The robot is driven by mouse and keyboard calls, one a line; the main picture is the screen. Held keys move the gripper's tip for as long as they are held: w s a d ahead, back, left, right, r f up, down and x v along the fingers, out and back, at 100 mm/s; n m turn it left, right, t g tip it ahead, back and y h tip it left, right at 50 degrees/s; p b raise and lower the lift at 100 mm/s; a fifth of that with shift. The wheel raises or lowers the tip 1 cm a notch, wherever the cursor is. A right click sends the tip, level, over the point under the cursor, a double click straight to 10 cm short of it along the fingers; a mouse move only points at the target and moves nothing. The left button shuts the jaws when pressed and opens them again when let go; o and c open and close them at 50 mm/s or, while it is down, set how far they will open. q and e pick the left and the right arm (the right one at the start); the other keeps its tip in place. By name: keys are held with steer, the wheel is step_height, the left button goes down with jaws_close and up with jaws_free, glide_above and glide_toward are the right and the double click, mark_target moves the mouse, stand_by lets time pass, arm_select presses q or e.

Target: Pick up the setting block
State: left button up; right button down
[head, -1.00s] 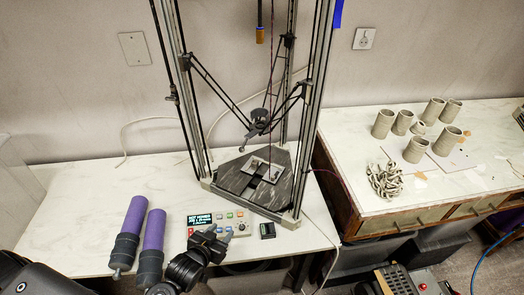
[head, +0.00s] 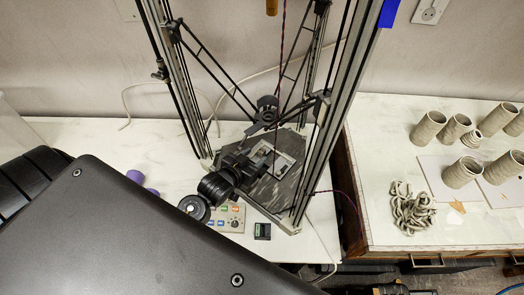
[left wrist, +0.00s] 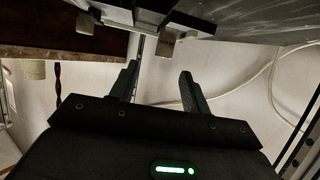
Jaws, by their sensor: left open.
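My left gripper (head: 240,163) reaches over the front left of the printer's dark bed (head: 284,190). In the left wrist view its two fingers (left wrist: 158,74) are apart with nothing between them. A small pale grey block (left wrist: 170,46), which looks like the setting block, shows just beyond the fingertips at the dark slab's edge, apart from them. In the head view a pale plate (head: 287,157) with small dark details lies on the bed; my gripper partly covers this area, and I cannot pick the block out clearly there. My right gripper is not in view.
Printer posts (head: 335,110) and thin rods surround the bed, with the print head (head: 267,108) hanging above. A control panel (head: 233,218) and a small dark box (head: 262,231) sit in front.

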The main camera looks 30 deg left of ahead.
mark_target(262, 150)
arm_select(q)
steer(key=shift+x, duration=1.5)
steer(key=shift+w+a+f+p, duration=0.1)
steer(key=shift+w+f+p, duration=0.1)
steer(key=shift+w+p, duration=0.25)
steer(key=p+x, duration=0.1)
steer(key=x, duration=0.2)
steer(key=shift+w+f, duration=0.1)
steer(key=shift+f, duration=0.2)
steer(key=shift+w+f, duration=0.2)
steer(key=shift+w, duration=0.15)
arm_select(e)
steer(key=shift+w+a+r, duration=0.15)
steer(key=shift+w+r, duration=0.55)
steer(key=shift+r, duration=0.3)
arm_select(q)
jaws_close()
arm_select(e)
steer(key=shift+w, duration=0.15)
